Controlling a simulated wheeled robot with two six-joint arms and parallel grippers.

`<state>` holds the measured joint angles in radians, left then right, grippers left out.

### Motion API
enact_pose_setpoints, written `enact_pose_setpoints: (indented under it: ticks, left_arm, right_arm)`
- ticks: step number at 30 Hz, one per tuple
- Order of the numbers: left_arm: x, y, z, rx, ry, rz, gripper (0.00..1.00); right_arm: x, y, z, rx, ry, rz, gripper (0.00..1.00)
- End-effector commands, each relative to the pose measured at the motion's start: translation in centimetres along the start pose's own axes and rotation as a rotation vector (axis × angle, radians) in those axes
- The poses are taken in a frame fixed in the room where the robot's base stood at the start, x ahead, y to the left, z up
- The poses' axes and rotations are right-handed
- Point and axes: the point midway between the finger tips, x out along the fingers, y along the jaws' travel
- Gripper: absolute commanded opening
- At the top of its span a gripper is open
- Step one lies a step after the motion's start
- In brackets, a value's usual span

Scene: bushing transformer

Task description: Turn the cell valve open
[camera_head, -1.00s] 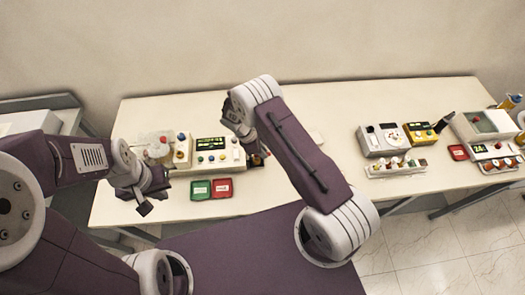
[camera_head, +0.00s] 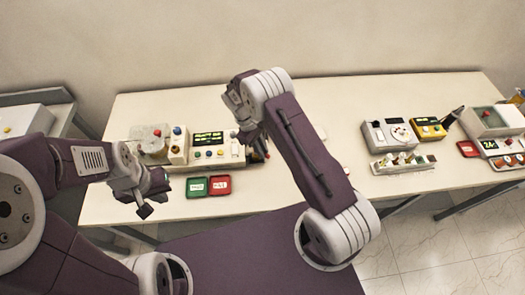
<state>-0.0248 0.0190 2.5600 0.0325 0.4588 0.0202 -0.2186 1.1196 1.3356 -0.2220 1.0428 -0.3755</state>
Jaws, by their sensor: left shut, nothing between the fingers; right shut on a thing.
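The cell valve cannot be picked out with certainty. A test unit (camera_head: 215,160) with a green-lit display and several knobs stands on the table left of centre. A grey cell-like block (camera_head: 150,148) with a red knob (camera_head: 157,132) on top is at its left end. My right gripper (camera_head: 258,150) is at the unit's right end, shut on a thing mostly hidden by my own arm. My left gripper (camera_head: 146,208) is shut and empty, in front of the grey block and apart from it.
A green tray (camera_head: 196,187) and a red tray (camera_head: 219,185) lie in front of the unit. On the right are a grey meter (camera_head: 388,135), a yellow meter (camera_head: 428,127) and a rack of small parts (camera_head: 402,163). The table's middle is mostly clear.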

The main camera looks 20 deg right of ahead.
Motion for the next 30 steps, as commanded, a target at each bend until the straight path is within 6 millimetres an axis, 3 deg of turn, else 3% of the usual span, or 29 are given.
enact_pose_setpoints:
  ticks: [12,30]
  left_arm:
    - [2.2,0.0,0.2,0.0,0.0,0.0,0.0]
    - [3.1,-0.1,0.3,0.0,0.0,0.0,0.0]
  right_arm:
    - [0.0,-0.8,-0.3,0.365,0.003,-0.149,0.0]
    - [-0.5,-1.8,-0.8,0.785,0.004,-0.324,0.0]
